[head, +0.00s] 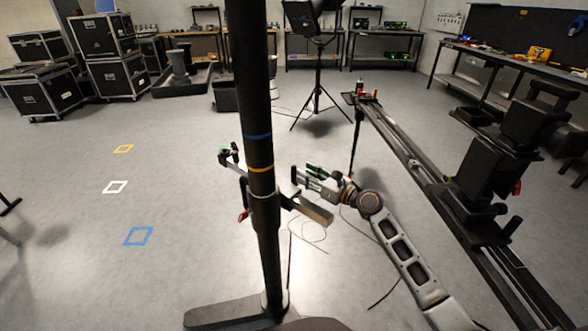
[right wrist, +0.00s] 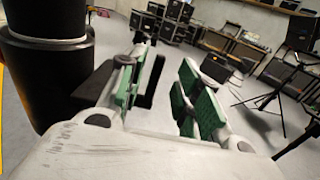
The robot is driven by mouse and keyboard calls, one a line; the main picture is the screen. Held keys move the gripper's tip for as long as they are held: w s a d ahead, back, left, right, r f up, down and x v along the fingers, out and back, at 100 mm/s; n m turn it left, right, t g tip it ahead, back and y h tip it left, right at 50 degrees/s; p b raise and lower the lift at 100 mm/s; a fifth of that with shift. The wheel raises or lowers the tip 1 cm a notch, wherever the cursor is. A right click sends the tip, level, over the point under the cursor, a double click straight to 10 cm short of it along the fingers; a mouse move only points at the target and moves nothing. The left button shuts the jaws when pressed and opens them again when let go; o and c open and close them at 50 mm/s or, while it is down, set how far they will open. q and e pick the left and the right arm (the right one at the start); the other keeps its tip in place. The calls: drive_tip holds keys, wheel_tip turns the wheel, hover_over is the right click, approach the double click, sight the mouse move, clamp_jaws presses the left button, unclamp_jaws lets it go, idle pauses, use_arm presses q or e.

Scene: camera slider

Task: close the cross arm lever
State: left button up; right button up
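A thick black upright pole (head: 259,130) with a blue and a yellow band stands in the middle of the head view. A collar (head: 265,205) on it carries a short cross arm with a pale end plate (head: 312,211) pointing right. My right gripper (head: 308,177) is open just right of the pole, above the plate. A black lever-like bar (head: 294,174) stands at its fingertips. In the right wrist view a black upright bar (right wrist: 155,80) shows between the green-padded fingers (right wrist: 160,95), apart from the right finger; contact with the left finger is unclear. My left gripper is not in view.
A small clamp (head: 228,154) and a red knob (head: 243,215) sit on the pole's left. A long slider rail (head: 405,150) with a camera runs along the right, near my right arm. Cables lie on the floor. Open floor lies left.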

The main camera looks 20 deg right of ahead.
sight(294, 165)
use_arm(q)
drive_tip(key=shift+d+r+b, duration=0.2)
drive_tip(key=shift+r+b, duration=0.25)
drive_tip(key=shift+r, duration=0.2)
use_arm(e)
drive_tip(key=shift+x, duration=3.05)
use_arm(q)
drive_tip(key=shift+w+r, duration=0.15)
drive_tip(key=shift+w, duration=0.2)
use_arm(e)
clamp_jaws()
